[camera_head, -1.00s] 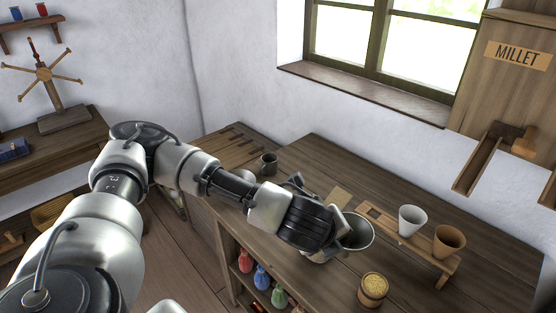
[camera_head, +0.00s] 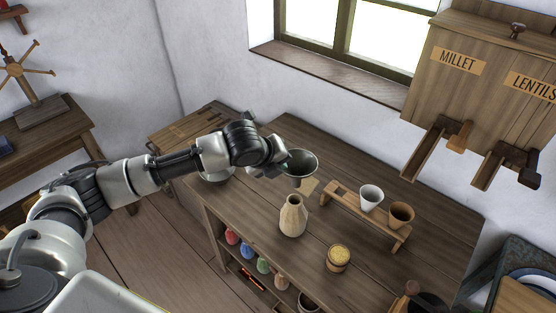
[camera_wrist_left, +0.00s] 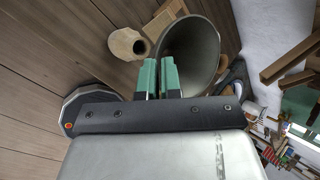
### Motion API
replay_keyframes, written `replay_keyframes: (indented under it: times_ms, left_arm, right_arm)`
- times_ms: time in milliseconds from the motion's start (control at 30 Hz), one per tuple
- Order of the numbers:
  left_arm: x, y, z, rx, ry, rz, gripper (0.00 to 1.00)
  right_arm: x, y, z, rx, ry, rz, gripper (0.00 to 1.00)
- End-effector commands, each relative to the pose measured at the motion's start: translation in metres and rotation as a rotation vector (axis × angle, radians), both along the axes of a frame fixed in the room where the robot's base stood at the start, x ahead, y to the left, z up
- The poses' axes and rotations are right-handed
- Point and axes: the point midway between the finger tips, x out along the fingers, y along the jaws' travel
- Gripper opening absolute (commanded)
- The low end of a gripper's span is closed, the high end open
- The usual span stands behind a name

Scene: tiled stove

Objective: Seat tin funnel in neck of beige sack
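The grey tin funnel (camera_head: 301,162) is up in the air over the workbench, wide mouth up and spout down. My left gripper (camera_head: 284,164) is shut on its rim from the left. In the left wrist view the green fingertips (camera_wrist_left: 158,76) are close together at the edge of the funnel (camera_wrist_left: 196,55). The beige sack (camera_head: 293,216) stands upright on the bench, its neck below the funnel and slightly to the left. The sack's open neck also shows in the left wrist view (camera_wrist_left: 127,44), apart from the funnel. My right gripper is not in view.
A wooden rack (camera_head: 348,205) with a white cup (camera_head: 371,197) and a brown cup (camera_head: 400,214) stands right of the sack. A small tub of yellow grain (camera_head: 338,258) is in front. Wooden bins (camera_head: 470,75) with chutes hang at the right.

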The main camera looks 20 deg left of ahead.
Motion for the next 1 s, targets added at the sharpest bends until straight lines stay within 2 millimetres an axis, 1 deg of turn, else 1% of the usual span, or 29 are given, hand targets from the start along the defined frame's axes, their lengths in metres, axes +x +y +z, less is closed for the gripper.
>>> replay_keyframes:
  times_ms: [200,300,600,800,1000]
  left_arm:
    - [0.0,0.001,0.004,0.0,-0.011,-0.007,0.0]
    - [0.0,0.001,-0.009,-0.001,-0.012,-0.009,0.0]
    - [0.0,0.001,-0.039,-0.002,-0.012,-0.008,0.0]
    - [0.0,0.001,-0.052,-0.002,-0.012,-0.008,0.0]
    - [0.0,0.001,-0.057,-0.002,-0.012,-0.008,0.0]
  right_arm:
    - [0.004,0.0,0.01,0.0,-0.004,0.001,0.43]
    - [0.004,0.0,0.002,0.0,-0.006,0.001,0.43]
    - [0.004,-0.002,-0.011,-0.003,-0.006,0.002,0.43]
    - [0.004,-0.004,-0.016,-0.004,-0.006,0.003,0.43]
    - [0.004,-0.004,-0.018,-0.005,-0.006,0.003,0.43]
